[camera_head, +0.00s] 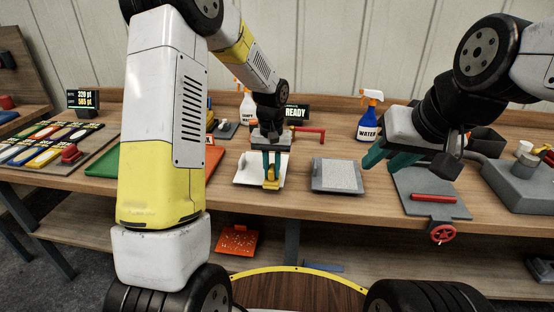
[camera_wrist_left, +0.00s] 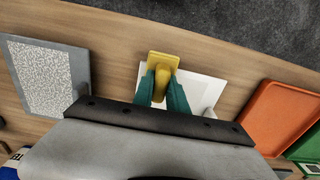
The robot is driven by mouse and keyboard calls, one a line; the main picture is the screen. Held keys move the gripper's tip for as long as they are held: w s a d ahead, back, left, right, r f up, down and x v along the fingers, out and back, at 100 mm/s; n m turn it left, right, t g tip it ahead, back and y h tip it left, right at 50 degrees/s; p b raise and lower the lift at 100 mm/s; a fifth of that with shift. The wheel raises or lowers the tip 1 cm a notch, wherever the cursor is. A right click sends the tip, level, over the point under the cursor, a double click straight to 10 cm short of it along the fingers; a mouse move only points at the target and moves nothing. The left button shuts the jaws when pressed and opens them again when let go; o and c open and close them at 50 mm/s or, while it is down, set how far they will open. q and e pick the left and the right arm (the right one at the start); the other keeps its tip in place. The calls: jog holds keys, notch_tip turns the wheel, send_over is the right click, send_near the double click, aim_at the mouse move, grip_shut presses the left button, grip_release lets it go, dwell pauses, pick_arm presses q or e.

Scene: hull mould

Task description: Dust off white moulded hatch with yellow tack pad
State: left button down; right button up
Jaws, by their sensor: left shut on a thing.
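The white moulded hatch (camera_head: 246,170) lies on the workbench left of the grey speckled panel. It also shows in the left wrist view (camera_wrist_left: 205,92), partly hidden by my gripper. My left gripper (camera_head: 271,165) is shut on the yellow tack pad (camera_head: 271,183), with its green fingers on the pad's raised grip. In the left wrist view the pad (camera_wrist_left: 161,60) is over the hatch's edge area; I cannot tell whether it touches the hatch. My right gripper (camera_head: 385,158) is apart from these, over the bench at right, with its green fingers spread and nothing seen between them.
The grey speckled panel (camera_head: 337,175) lies right of the hatch. A WATER spray bottle (camera_head: 369,117) stands behind. A grey plate with a red bar (camera_head: 433,198) is at right. Green (camera_head: 103,161) and orange (camera_wrist_left: 270,115) trays are at left. Several coloured pads lie far left.

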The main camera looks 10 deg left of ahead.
pick_arm(q)
jog(key=shift+f, duration=0.1)
dwell(0.3)
jog(key=shift+w+d, duration=0.15)
jog(key=shift+w, duration=3.85)
jog(key=shift+w+d, duration=0.1)
jog(key=shift+w, duration=3.9)
jog(key=shift+a, duration=1.85)
jog(key=shift+s, duration=2.1)
jog(key=shift+s+a, duration=0.15)
jog(key=shift+s, duration=2.85)
jog(key=shift+s+a, duration=0.1)
jog(key=shift+s, duration=2.85)
jog(key=shift+a, duration=1.85)
jog(key=shift+w+d, duration=0.15)
jog(key=shift+w, duration=4.1)
